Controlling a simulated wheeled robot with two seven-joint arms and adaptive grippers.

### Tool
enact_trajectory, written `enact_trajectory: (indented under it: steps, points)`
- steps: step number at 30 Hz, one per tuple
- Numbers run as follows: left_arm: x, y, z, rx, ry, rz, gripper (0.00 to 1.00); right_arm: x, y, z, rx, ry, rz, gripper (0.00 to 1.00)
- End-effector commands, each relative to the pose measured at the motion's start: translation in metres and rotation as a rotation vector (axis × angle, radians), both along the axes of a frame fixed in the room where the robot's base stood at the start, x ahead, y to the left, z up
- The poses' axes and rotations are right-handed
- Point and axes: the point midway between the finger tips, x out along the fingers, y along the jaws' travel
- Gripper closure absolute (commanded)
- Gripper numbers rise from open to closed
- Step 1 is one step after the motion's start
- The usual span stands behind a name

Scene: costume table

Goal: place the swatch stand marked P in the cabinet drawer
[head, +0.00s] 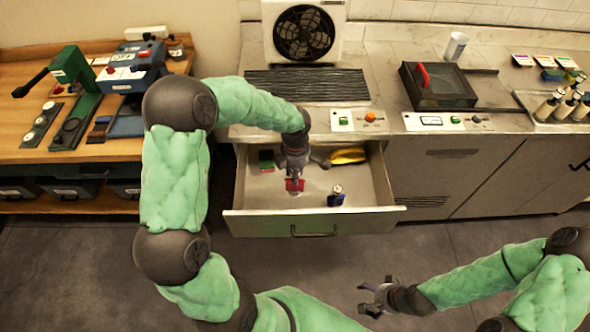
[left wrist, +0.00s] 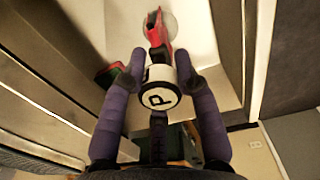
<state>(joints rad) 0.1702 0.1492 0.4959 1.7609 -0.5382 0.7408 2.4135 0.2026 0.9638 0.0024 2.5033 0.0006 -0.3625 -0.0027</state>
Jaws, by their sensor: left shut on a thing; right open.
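The swatch stand marked P shows in the left wrist view as a round white cap with a black P (left wrist: 157,97), with a red swatch part beyond it. In the head view its red part (head: 295,185) shows below my left gripper (head: 296,168). That gripper points down into the open cabinet drawer (head: 250,222) and is shut on the stand; its fingers (left wrist: 155,75) flank the cap. I cannot tell whether the stand touches the drawer floor. My right gripper (head: 372,298) is open and empty, low in front of the drawer.
The drawer also holds a yellow item (head: 348,155) at the back right, a dark blue item (head: 336,196) at the right and a green and red item (head: 267,160) at the back left. Drawer floor is bare at the left. The counter (head: 385,85) stands above.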

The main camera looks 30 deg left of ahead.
Motion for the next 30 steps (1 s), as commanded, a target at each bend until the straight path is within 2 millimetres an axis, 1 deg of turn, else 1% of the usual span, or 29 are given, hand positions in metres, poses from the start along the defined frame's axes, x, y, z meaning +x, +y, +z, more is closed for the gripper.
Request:
enact_trajectory:
  steps: [1,3,30]
  points:
    - [0.0,0.0,-0.007,0.0,0.0,0.0,1.0,0.0,0.0,-0.006,0.0,0.0,0.0,0.2]
    - [0.0,0.0,-0.014,0.0,0.0,0.0,1.0,0.0,0.0,-0.013,0.0,0.0,0.0,0.2]
    - [0.0,0.0,-0.09,0.0,-0.001,0.001,1.0,0.0,0.0,-0.085,0.0,0.0,0.0,0.2]
